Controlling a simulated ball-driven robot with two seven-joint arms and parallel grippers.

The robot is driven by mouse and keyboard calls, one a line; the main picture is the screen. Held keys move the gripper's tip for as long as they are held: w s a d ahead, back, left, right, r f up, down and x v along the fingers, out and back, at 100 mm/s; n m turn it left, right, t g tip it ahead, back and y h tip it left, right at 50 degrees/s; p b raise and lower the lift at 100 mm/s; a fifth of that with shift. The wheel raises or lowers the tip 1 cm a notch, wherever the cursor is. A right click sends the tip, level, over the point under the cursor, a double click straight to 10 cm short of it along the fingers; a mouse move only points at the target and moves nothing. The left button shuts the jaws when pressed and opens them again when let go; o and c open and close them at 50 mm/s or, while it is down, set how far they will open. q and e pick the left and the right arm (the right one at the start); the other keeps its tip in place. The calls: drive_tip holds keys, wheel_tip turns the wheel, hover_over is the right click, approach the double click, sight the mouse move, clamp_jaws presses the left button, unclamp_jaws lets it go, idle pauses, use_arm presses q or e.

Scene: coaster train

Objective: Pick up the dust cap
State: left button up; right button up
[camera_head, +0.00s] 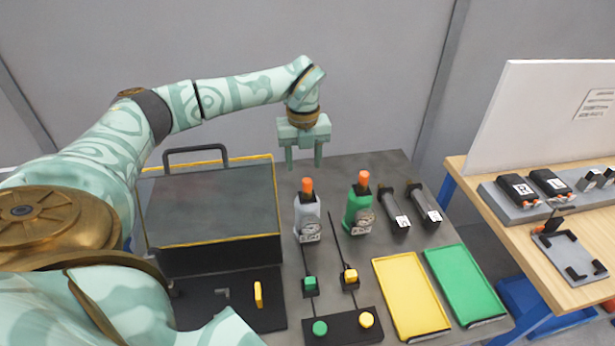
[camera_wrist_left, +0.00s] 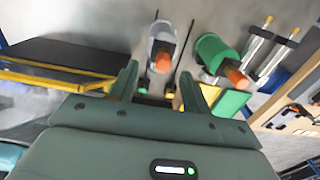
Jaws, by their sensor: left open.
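No part is clearly marked as the dust cap; I cannot tell which one it is. Orange tips top the grey-white bottle (camera_head: 308,218) and the green bottle (camera_head: 357,212), both upright on the grey table. The orange tip (camera_head: 307,185) of the grey-white bottle also shows in the left wrist view (camera_wrist_left: 162,63), beyond and between my fingers. The green bottle's orange tip (camera_head: 363,178) shows to the right there (camera_wrist_left: 237,78). My left gripper (camera_head: 303,165) is open and empty, pointing down, above and behind the bottles. My right gripper is not in view.
A black case (camera_head: 215,252) with a clear top stands left of the bottles. A yellow tray (camera_head: 410,295) and green tray (camera_head: 466,285) lie at front right. A wooden bench (camera_head: 500,245) stands farther right.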

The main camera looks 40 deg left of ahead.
sight(307, 180)
use_arm(q)
drive_tip(key=f, duration=0.2)
drive_tip(key=d+f, duration=0.1)
drive_tip(key=f, duration=0.2)
drive_tip(key=shift+f, duration=0.3)
drive_tip(key=shift+d, duration=0.1)
clamp_jaws()
